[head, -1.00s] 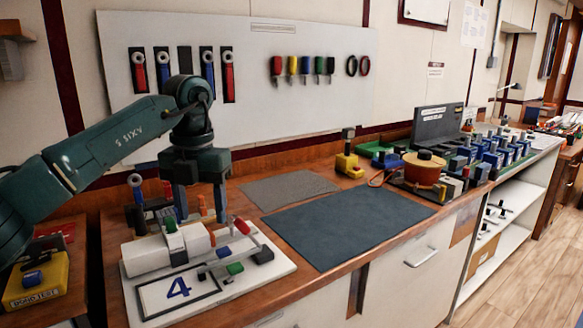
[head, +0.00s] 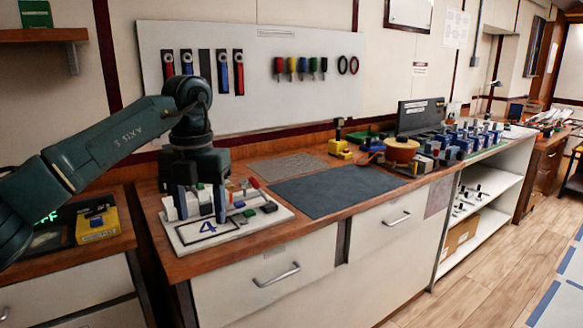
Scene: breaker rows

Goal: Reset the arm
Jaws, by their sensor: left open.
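My left arm comes in from the left and bends down at its wrist. My left gripper (head: 201,203) points down, open, with its two fingers apart. In the picture the fingers overlap the white block (head: 171,209) on the white board marked 4 (head: 262,228); I cannot tell whether they touch it. Nothing shows held between them. The board carries a green block (head: 249,213), a blue block and a red-tipped lever (head: 254,183). My fingers hide part of the board. My right gripper is not in view.
A dark mat (head: 335,190) lies bare on the wooden counter. A yellow box (head: 97,226) is on the left counter. Open floor (head: 490,250) lies at right.

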